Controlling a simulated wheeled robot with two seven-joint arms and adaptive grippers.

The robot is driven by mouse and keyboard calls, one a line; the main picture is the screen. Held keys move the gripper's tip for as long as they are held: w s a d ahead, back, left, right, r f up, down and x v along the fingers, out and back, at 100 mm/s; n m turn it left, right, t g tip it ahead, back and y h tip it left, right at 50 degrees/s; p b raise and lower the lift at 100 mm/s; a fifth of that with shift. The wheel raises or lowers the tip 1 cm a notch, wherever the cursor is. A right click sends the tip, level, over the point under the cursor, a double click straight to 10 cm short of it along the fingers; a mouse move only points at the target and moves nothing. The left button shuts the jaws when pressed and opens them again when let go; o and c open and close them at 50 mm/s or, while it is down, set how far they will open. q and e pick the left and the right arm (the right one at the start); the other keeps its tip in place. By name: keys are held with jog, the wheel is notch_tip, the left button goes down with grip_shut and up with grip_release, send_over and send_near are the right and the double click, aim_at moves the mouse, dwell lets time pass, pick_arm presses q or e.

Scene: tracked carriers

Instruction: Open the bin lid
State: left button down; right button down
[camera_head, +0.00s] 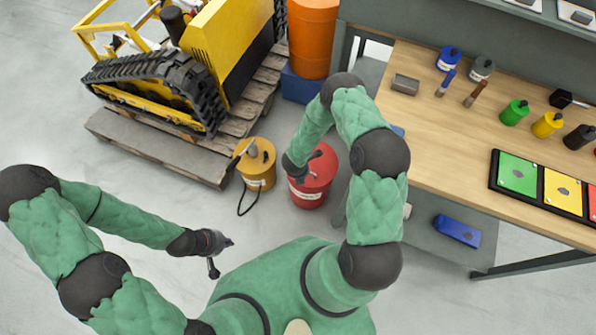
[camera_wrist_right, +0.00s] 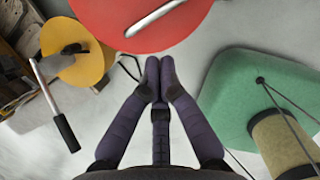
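The red bin (camera_head: 317,186) stands upright on the floor beside the workbench. Its round red lid (camera_wrist_right: 188,30) is on, with a metal bar handle (camera_wrist_right: 153,19) across the top. My right gripper (camera_wrist_right: 160,66) is beside the lid's rim, apart from the handle. Its fingertips are close together with nothing visible between them. In the head view, my right forearm and wrist hide part of the bin's left side. My left gripper (camera_head: 222,257) is over clear floor at lower left of the bin, fingers spread and empty.
A yellow-orange canister (camera_head: 258,172) with a dark hose stands just left of the bin. A wooden pallet (camera_head: 160,150) carries a yellow tracked machine (camera_head: 165,85). The workbench (camera_head: 440,135) is on the right, an orange barrel (camera_head: 312,40) behind. Floor at lower left is clear.

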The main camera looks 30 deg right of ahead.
jog(key=b+x, duration=0.3)
jog(key=x, duration=0.6)
jog(key=shift+s+r, duration=0.1)
